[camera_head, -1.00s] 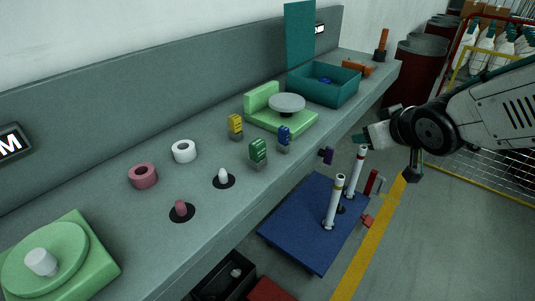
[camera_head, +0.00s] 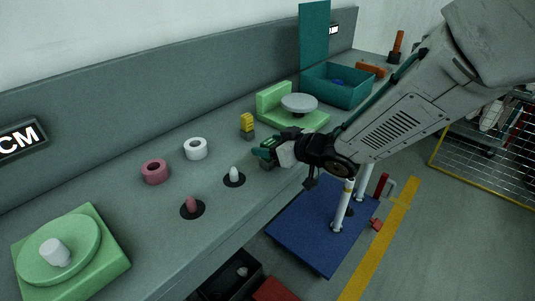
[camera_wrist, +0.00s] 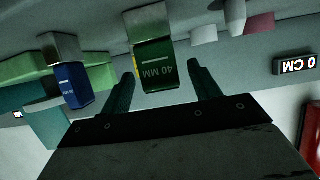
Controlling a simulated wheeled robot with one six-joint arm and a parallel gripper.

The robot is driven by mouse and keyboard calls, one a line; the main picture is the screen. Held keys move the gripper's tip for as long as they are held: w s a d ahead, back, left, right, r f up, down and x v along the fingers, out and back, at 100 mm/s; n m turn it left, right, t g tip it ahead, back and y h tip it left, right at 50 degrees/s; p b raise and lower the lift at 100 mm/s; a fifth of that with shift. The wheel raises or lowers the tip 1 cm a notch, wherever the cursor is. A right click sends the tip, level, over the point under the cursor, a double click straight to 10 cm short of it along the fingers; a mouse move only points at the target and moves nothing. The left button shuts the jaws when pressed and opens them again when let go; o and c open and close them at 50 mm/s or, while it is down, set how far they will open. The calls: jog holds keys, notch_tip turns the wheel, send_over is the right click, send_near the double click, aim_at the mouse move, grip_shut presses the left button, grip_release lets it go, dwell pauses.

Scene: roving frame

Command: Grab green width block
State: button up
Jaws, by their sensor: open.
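The green width block, marked "40 MM", hangs into the upper middle of the wrist view (camera_wrist: 156,62) with a grey base above it in the picture. My gripper (camera_wrist: 160,72) is open, its two dark green fingers apart on either side of the block's lower end. No contact with the block shows. In the head view my gripper (camera_head: 266,152) is over the bench at the green block's spot and largely covers it. A blue block (camera_wrist: 73,85) is left of the fingers in the wrist view and hidden by my arm in the head view.
A yellow block (camera_head: 247,121) stands just behind on the bench. A green fixture with a grey disc (camera_head: 299,104) and a teal bin (camera_head: 340,90) are farther right. White (camera_head: 196,148) and pink (camera_head: 155,171) rings and two pegs lie to the left.

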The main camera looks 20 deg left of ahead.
jog(key=shift+w+a+f, duration=0.15)
jog(key=shift+w+a, duration=0.05)
jog(key=shift+a, duration=0.2)
jog(key=c, duration=1.1)
jog(key=shift+c, duration=0.2)
